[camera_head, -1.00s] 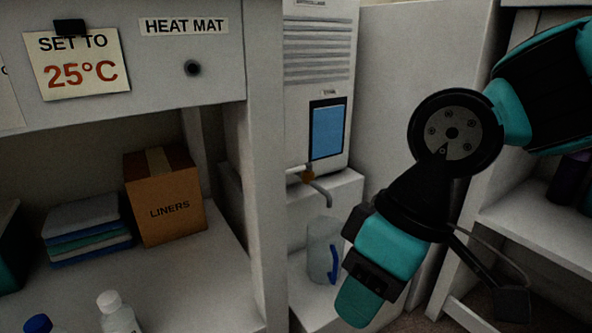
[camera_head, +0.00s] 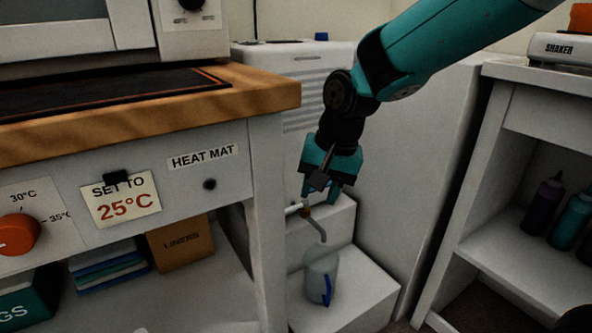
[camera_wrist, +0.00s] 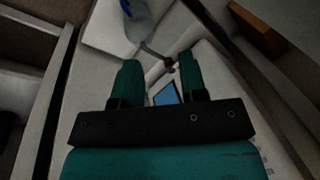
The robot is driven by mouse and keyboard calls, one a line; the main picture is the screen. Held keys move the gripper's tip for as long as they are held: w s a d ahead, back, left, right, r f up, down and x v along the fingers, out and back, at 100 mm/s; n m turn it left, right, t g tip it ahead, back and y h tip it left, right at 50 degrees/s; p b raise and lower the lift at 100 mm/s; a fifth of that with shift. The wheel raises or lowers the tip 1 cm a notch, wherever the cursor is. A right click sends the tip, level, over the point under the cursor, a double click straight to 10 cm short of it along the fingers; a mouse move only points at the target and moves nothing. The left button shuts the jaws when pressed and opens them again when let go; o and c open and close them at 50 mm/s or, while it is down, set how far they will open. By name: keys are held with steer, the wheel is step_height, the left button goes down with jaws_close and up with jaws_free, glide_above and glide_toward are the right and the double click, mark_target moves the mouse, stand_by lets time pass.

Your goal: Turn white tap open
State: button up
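The tap (camera_head: 319,229) has a grey curved spout, a brown collar and a short pale lever (camera_head: 293,208) pointing left. It sticks out from the front of the white dispenser (camera_head: 304,85), low down. In the wrist view the tap's spout (camera_wrist: 153,50) and brown collar show just beyond and between my fingertips. My gripper (camera_head: 319,194) points down just above the tap, in front of the dispenser. Its two teal fingers are apart with nothing between them, as the wrist view (camera_wrist: 159,74) also shows. In the head view it hides the dispenser's blue panel.
A clear jug with a blue handle (camera_head: 321,272) stands on the white step below the spout. The heat mat bench (camera_head: 282,97) stands close on the left, its wooden edge near the dispenser. A shelf unit (camera_head: 497,200) with bottles is on the right.

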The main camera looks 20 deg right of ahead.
steer(key=w+d+r+m+p, duration=0.2)
steer(key=w+r, duration=0.1)
steer(key=w, duration=0.1)
steer(key=m+h+p, duration=0.1)
steer(key=m+p, duration=0.4)
steer(key=m, duration=0.3)
glide_toward(297, 206)
steer(key=shift+t, duration=0.3)
steer(key=b+x, duration=0.5)
steer(key=x, duration=0.3)
steer(key=shift+s+a+f+b, duration=0.1)
steer(key=shift+a+f+b, duration=0.05)
steer(key=shift+f+b, duration=0.15)
steer(key=shift+r, duration=0.1)
jaws_close()
